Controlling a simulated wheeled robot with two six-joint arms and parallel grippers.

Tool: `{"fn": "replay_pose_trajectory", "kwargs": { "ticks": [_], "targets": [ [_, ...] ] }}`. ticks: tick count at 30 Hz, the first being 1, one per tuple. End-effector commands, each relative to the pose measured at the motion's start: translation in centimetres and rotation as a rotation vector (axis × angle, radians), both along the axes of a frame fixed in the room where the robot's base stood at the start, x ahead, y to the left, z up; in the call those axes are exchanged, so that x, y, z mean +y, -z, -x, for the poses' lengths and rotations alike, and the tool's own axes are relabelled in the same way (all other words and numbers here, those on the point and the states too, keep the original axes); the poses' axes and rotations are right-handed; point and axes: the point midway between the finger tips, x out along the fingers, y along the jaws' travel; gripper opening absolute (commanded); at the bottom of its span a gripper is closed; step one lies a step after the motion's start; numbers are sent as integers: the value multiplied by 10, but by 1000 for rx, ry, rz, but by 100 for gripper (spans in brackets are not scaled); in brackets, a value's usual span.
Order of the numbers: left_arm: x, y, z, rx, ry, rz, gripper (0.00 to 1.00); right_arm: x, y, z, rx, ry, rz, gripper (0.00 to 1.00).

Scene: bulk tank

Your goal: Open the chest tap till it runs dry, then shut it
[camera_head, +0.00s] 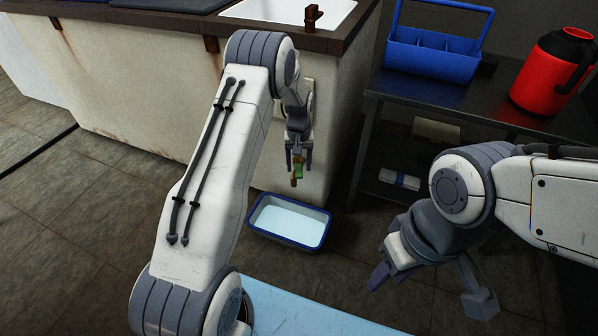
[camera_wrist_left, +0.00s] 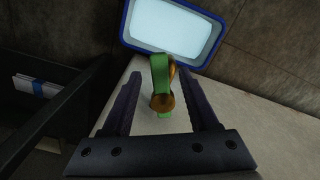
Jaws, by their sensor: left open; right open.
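The chest tap (camera_head: 297,174) is a small brass tap with a green handle, low on the side of the pale chest (camera_head: 140,95). My left gripper (camera_head: 299,160) is open around the tap, with a finger on each side. In the left wrist view the green handle and brass body of the tap (camera_wrist_left: 162,88) show between the two open fingers of the left gripper (camera_wrist_left: 165,100), apart from both. A blue-rimmed basin (camera_head: 252,226) stands on the floor below the tap with pale liquid in it. No stream shows. My right gripper (camera_head: 425,285) is open and empty at the right.
A dark metal table (camera_head: 440,92) at the right holds a blue caddy (camera_head: 432,62) and a red jug (camera_head: 548,75). A rolled item (camera_head: 400,178) lies on its lower shelf. A light blue surface (camera_head: 310,312) is in front. The tiled floor at left is clear.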

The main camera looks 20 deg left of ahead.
Motion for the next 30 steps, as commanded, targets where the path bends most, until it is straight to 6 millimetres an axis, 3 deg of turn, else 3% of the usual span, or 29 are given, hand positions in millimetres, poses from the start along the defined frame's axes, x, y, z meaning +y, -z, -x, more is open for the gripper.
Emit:
{"fn": "replay_pose_trajectory", "kwargs": {
  "ticks": [4,13,14,18,30],
  "targets": [
    [0,12,0,0,0,0,60,0,7,0,0,0,0,42],
    [0,13,0,-1,0,0,60,0,6,0,0,0,0,42],
    [0,13,0,-1,0,0,52,0,6,0,0,0,0,42],
    [0,13,0,-1,0,0,0,0,6,0,0,0,0,42],
    [1,13,0,-1,0,0,0,0,6,0,0,0,0,42]
  ]
}}
